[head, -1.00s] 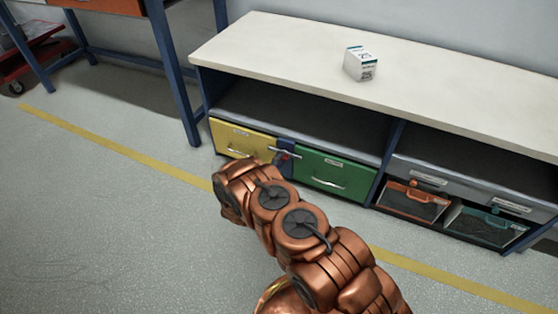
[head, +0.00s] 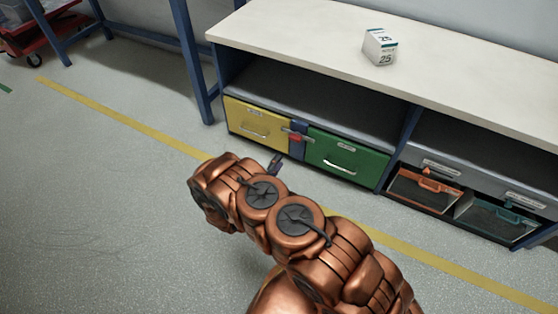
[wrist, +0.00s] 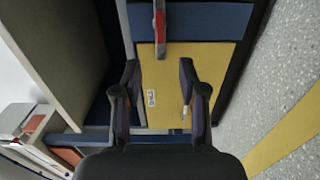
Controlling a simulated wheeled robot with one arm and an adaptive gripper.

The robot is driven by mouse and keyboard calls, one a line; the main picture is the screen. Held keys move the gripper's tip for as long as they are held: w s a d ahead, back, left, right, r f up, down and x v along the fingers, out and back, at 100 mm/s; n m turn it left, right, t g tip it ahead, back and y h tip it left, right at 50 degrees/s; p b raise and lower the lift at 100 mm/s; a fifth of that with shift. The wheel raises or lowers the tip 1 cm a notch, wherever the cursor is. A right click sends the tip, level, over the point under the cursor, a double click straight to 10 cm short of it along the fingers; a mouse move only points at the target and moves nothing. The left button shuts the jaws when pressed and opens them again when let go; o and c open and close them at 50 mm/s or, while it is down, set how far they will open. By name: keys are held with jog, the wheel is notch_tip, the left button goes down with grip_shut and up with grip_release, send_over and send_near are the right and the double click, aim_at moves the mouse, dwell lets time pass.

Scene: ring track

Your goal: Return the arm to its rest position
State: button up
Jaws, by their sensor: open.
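My copper-coloured arm reaches from the bottom of the head view toward the cabinet. In the head view my gripper (head: 278,163) is mostly hidden behind the wrist; only a dark finger part shows, in front of the drawers. In the wrist view my gripper (wrist: 160,85) is open and empty, its two dark fingers apart. The yellow drawer front (wrist: 165,75) lies beyond and between the fingers, with a small label and a handle. In the head view the yellow drawer (head: 258,124) is shut, and my gripper is apart from it.
A green drawer (head: 345,156) is right of the yellow one, with a red-handled latch (head: 296,137) between them. Orange (head: 422,190) and teal (head: 495,218) bins sit further right. A white box (head: 380,47) stands on the worktop (head: 450,75).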

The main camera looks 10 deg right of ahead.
dwell(0.4)
